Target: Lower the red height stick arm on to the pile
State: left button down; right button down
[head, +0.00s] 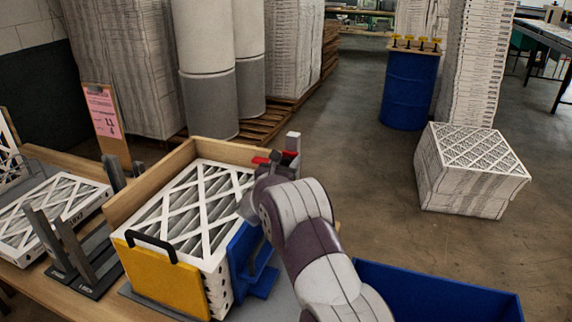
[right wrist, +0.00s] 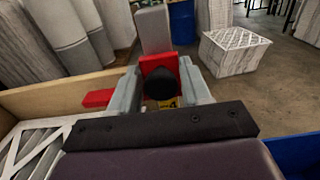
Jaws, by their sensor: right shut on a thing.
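The red height stick arm (right wrist: 98,98) shows in the right wrist view, with a red block on a grey upright post (right wrist: 154,30). In the head view, the red arm (head: 261,160) reaches left from the post (head: 293,142), over the back right corner of the pile. The pile of white-framed pleated filters (head: 205,212) stands in a wooden-walled box. My right gripper (right wrist: 160,92) is shut on the red arm's black knob (right wrist: 160,88), a finger on each side. Whether the red arm touches the top filter is hidden. My left gripper is out of view.
A yellow panel (head: 160,278) with a black handle closes the pile's front, and a blue bracket (head: 250,262) stands at its right. A blue bin (head: 440,290) lies at the lower right. Grey slotted stands (head: 75,250) and another filter (head: 50,212) are on the left.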

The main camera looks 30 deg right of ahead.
jog(key=c, duration=0.8)
grip_release()
jog(key=shift+s+r, duration=0.1)
jog(key=b+v, duration=0.3)
jog(key=v, duration=0.9)
jog(key=shift+s+a+b, duration=0.25)
jog(key=shift+b, duration=0.05)
